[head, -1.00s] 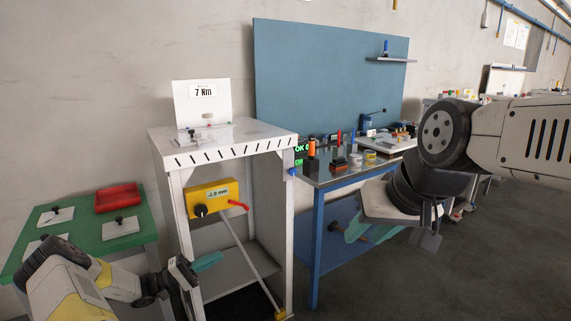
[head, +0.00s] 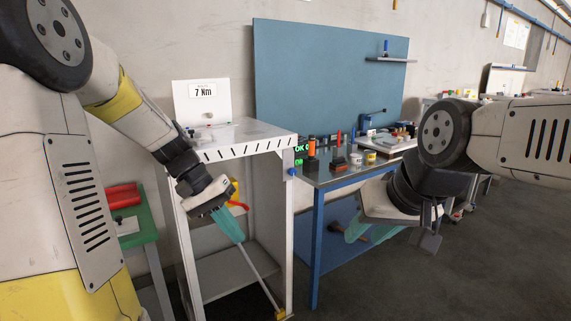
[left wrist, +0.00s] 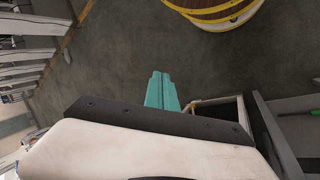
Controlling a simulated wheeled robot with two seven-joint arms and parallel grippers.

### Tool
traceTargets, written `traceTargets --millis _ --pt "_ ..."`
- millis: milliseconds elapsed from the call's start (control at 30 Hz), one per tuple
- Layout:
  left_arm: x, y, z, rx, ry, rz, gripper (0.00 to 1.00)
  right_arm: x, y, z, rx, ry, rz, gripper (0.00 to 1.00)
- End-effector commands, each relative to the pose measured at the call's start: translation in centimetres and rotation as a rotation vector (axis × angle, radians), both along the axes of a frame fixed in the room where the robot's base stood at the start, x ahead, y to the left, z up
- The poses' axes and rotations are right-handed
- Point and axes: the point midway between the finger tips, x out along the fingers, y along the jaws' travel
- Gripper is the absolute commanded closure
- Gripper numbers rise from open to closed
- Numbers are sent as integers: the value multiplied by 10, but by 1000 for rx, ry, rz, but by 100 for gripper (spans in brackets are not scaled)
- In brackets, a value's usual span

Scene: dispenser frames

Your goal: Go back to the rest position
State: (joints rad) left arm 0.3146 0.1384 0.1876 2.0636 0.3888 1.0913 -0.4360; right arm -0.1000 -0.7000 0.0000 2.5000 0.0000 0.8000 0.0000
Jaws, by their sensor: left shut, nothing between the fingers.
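My left gripper (head: 229,226) hangs in front of the white dispenser frame (head: 242,149), its teal fingers together and empty, pointing down and to the right. The fingers also show closed in the left wrist view (left wrist: 161,92), with floor behind them. The left arm is raised and bent, filling the left side of the head view. My right gripper (head: 371,234) is low in front of the blue bench, its teal fingers apart with nothing seen between them. Part of that gripper is hidden by its own wrist.
A yellow box with a red handle (head: 239,206) in the frame is mostly hidden by my left gripper. The green table (head: 139,236) with a red bin (head: 122,196) is partly covered by my left arm. The blue bench (head: 318,240) stands right. Open floor (head: 440,285) lies front right.

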Motion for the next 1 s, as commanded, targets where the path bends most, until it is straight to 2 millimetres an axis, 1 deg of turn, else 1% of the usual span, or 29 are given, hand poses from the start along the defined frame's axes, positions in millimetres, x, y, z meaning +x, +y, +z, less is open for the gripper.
traceTargets --millis 33,200,400,500,600,700,1000 --pt "-13 -1 14 56 -46 4 100 0 0 0 0 0 0 64" --pt "-52 5 46 205 -191 50 100 0 0 0 0 0 0 64" --pt "-95 14 73 300 -386 122 100 0 0 0 0 0 0 64" --pt "-111 18 81 315 -469 156 100 0 0 0 0 0 0 64" --pt "-121 21 85 319 -527 179 100 0 0 0 0 0 0 64" --pt "-126 23 87 318 -561 193 100 0 0 0 0 0 0 64" --pt "-128 24 87 318 -571 200 100 0 0 0 0 0 0 64"
